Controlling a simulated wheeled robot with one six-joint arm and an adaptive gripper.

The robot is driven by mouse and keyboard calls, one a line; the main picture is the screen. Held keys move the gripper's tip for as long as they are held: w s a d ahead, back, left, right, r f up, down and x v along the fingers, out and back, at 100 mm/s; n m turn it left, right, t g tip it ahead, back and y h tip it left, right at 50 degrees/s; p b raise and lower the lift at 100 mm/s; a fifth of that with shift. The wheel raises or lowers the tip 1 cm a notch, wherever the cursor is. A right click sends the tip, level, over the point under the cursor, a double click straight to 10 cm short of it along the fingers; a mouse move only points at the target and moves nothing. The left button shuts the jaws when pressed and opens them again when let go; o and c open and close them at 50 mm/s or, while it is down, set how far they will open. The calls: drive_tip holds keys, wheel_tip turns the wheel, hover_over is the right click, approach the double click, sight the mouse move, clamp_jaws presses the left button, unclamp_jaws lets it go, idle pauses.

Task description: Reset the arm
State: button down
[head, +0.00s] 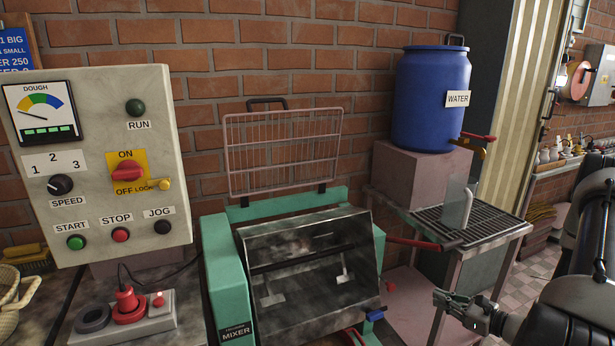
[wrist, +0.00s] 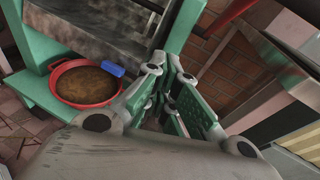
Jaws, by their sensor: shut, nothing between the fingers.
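My gripper (head: 462,303) is at the lower right in the head view, in front of the metal stand and to the right of the mixer. In the wrist view my gripper (wrist: 167,75) shows its two fingers close together with nothing between them. My dark arm runs from the gripper up the right edge of the head view.
The green mixer (head: 222,262) with its raised wire guard (head: 285,150) stands in the middle. A control panel (head: 100,165) is at left. A red bowl (wrist: 62,85) of brown material shows below the mixer.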

drive_tip(key=s+a+r+n+g, duration=0.3)
drive_tip(key=s+r+n+g, duration=1.2)
drive_tip(key=s, duration=0.4)
wheel_tip(320, 180, up, 23)
drive_tip(key=s+a+n+t+h, duration=0.1)
drive_tip(key=s+n+t+h, duration=0.1)
drive_tip(key=n+t+h, duration=0.4)
drive_tip(key=n+h, duration=0.3)
drive_tip(key=n, duration=0.3)
drive_tip(key=shift+s+a+r+n+t+h, duration=0.2)
drive_tip(key=shift+s+a+n+t+h, duration=0.1)
drive_tip(key=shift+s+a+n+t, duration=0.1)
